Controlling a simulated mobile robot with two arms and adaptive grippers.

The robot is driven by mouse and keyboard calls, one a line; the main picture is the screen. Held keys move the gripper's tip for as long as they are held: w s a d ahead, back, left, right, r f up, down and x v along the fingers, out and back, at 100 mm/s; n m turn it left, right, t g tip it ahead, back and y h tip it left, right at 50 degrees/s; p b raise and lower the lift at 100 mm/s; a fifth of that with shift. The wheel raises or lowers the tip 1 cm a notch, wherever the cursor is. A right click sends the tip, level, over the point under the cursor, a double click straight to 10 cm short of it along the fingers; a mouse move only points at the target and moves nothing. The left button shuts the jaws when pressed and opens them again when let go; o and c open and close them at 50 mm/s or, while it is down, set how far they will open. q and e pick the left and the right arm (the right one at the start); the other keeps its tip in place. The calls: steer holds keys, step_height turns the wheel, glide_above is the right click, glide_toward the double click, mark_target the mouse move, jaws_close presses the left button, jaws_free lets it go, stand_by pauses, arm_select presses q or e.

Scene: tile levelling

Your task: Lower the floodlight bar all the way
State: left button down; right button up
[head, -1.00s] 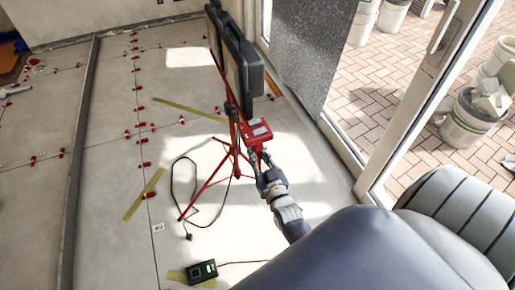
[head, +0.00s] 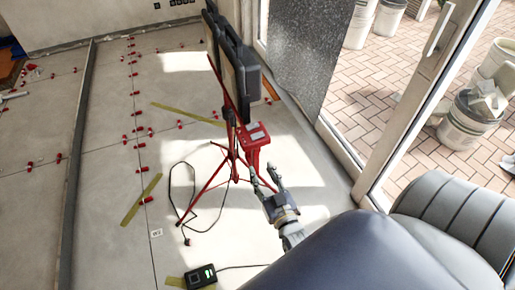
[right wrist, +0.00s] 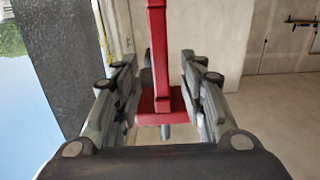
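The floodlight bar (head: 232,62), with dark lamp heads seen from the side, stands on a red tripod stand (head: 220,180) in the head view. A red box-like part (head: 256,140) sits on the stand below the lamps. My right gripper (head: 266,177) is just below and in front of this part, open, with nothing between its fingers. In the right wrist view, a red upright (right wrist: 158,45) and a red plate (right wrist: 160,106) show beyond and between the spread fingers (right wrist: 160,88). They look apart from the fingers. My left gripper is not in view.
A black cable (head: 194,200) lies left of the tripod. Red tile clips (head: 137,129) and yellow strips (head: 142,199) lie left. A glass door frame (head: 420,100) stands right.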

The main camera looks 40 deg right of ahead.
steer(key=shift+v, duration=2.7)
